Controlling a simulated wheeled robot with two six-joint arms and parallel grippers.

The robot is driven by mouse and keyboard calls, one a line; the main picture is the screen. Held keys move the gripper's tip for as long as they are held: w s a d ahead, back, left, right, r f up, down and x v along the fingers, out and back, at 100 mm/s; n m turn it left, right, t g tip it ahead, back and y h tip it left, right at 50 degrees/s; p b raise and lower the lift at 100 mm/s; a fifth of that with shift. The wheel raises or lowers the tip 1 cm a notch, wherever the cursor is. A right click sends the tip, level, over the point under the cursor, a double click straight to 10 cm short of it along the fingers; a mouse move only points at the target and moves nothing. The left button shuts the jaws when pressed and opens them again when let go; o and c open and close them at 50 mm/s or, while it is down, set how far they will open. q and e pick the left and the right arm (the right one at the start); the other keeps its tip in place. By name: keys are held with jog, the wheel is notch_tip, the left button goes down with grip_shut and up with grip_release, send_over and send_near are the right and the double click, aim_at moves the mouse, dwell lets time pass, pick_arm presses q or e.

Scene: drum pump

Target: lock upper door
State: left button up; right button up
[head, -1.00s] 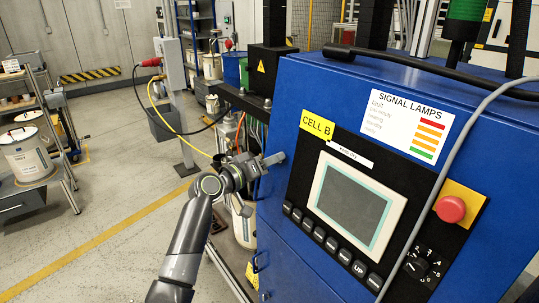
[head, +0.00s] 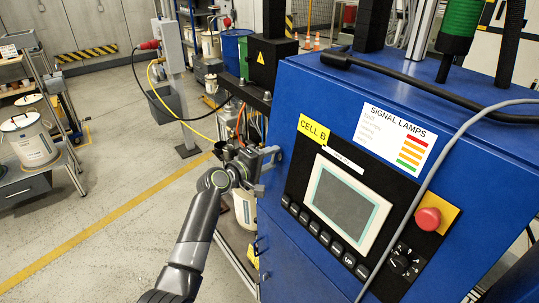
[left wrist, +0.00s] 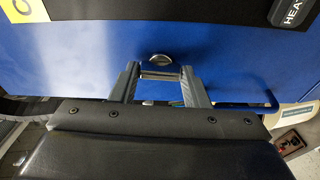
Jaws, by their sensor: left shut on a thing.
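The upper door is the blue front of the cabinet (head: 270,206), with a black control panel on it. My left gripper (head: 272,170) is at the door's left edge, beside the panel. In the left wrist view its two grey fingers (left wrist: 160,78) stand on either side of a small silver latch knob (left wrist: 160,66) on the blue face. The gripper is shut on this knob. In the head view the knob is hidden by the gripper. My right gripper is not in view.
The panel carries a screen (head: 345,205), a red stop button (head: 428,219) and a rotary switch (head: 400,258). A grey cable (head: 437,163) hangs across the cabinet front. A white container (head: 245,207) stands left of the cabinet. Open floor lies further left.

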pick_arm(q)
jog(key=shift+n, duration=0.5)
jog(key=o, duration=1)
jog(key=shift+s+a, duration=0.1)
jog(key=shift+b+v, duration=2.2)
jog(key=shift+v, duration=6.45)
jog(key=shift+r, duration=0.15)
